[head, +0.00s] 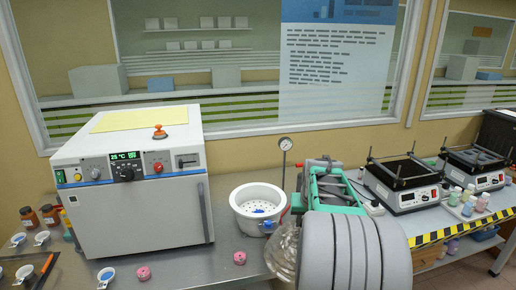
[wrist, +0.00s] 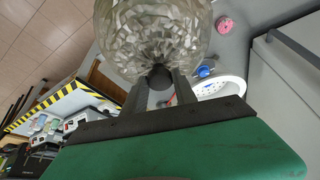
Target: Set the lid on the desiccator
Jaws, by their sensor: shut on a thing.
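The lid is a clear faceted glass dome (wrist: 152,28). My gripper (wrist: 160,80) is shut on its dark knob. In the head view the lid (head: 281,252) is at the right front of the desiccator, apart from its rim. My grey arm hides part of it there, and my fingertips are not clear.
A white oven (head: 130,190) stands left of the desiccator. A pressure gauge (head: 285,144) stands behind it. Pink round items (head: 239,258) and small cups (head: 106,276) lie along the front.

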